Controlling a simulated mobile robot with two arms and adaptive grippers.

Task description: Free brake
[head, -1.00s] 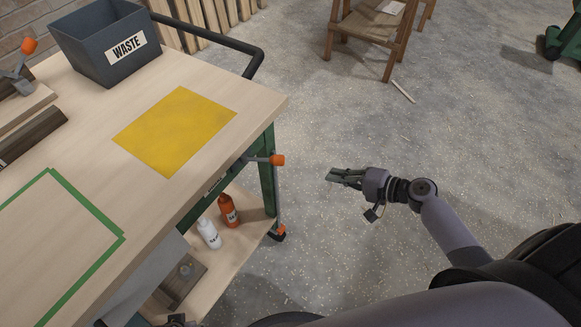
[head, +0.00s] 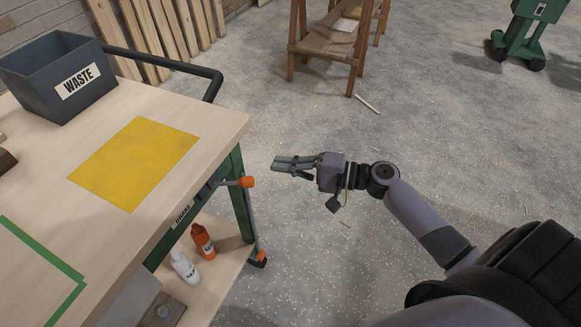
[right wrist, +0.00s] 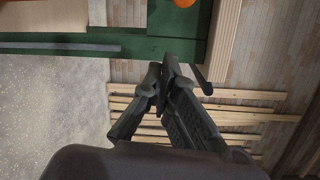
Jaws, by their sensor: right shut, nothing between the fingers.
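The brake lever with an orange knob (head: 247,182) sticks out from the near right corner of the green-framed cart. A grey rod (head: 254,225) runs down from there to an orange-tipped foot part (head: 261,256) at the caster. My right gripper (head: 277,164) is shut and empty, pointing left, a short way right of the knob and apart from it in the head view. In the right wrist view its fingers (right wrist: 170,68) are together below the green frame (right wrist: 175,25), and an orange knob (right wrist: 184,3) shows at the top edge. My left gripper is out of view.
The cart top (head: 215,128) holds a yellow sheet (head: 135,160) and a WASTE bin (head: 60,80). An orange bottle (head: 203,241) and a white bottle (head: 184,267) stand on the lower shelf. A black handle rail (head: 165,62) juts behind.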

